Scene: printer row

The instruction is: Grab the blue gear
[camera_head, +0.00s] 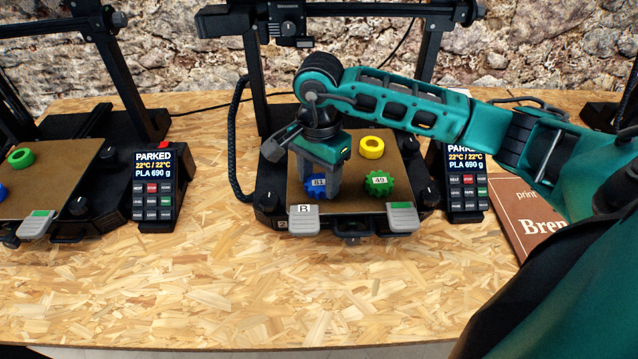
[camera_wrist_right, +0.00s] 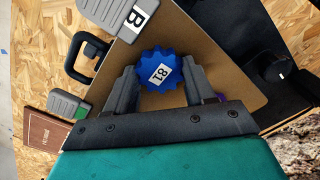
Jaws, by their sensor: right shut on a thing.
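The blue gear (camera_head: 317,189), labelled 81, is at the front left of the brown print bed (camera_head: 287,190) of the middle printer. My right gripper (camera_head: 317,183) comes down over it from above. In the right wrist view the blue gear (camera_wrist_right: 160,72) sits between the two fingers of my right gripper (camera_wrist_right: 158,84), which are shut on its sides. I cannot tell whether the gear is lifted off the bed. My left gripper does not show.
A green gear (camera_head: 379,184) labelled 49 lies just right of the blue gear. A yellow ring (camera_head: 371,147) lies behind it. Grey clips (camera_head: 304,220) sit at the bed's front edge. A display (camera_head: 466,185) and a brown book (camera_head: 530,215) stand right. The front table is clear.

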